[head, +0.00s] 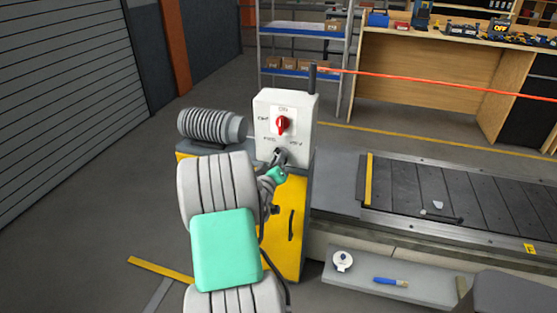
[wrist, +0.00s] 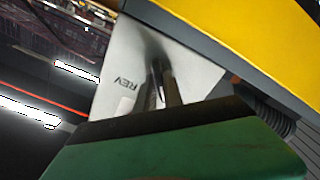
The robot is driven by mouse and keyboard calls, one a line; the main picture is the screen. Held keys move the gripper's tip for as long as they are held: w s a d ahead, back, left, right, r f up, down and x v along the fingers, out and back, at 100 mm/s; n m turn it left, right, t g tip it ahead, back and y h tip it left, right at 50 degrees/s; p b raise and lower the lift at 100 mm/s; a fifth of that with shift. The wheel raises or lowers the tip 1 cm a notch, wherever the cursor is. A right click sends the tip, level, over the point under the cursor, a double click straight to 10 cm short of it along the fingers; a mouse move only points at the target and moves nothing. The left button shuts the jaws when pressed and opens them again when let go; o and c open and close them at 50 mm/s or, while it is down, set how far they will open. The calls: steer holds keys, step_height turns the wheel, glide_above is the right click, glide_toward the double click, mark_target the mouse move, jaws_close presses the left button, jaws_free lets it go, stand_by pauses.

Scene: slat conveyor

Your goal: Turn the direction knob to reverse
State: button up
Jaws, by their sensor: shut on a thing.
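The white control box (head: 265,106) stands on a yellow cabinet. A red rotary switch (head: 283,124) is on its upper face. Below it are small labels, the right one apparently REV (head: 296,142). My gripper (head: 279,157) is at the lower face of the box, at the direction knob, and covers it. In the wrist view the fingers of my gripper (wrist: 161,84) are close together against the white panel (wrist: 112,66), with the REV label (wrist: 124,82) beside them. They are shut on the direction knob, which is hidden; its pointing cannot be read.
A ribbed grey motor (head: 205,125) is left of the box. The slat conveyor (head: 440,195) runs off to the right with small items on it. A ledge (head: 430,292) below holds a round white part (head: 342,261) and a blue marker (head: 390,281). A red line (head: 430,82) crosses behind.

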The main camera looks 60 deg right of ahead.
steer(key=shift+a, duration=0.1)
jaws_close()
steer(key=shift+f+m+b, duration=0.1)
steer(key=shift+m+b, duration=0.2)
steer(key=shift+b, duration=0.35)
steer(key=m+b, duration=1.5)
steer(key=b, duration=0.9)
steer(key=shift+s+b, duration=0.15)
steer(key=shift+b, duration=0.15)
steer(key=shift+r+m, duration=0.25)
steer(key=shift+m, duration=0.05)
steer(key=o, duration=0.7)
jaws_free()
steer(key=shift+f, duration=0.1)
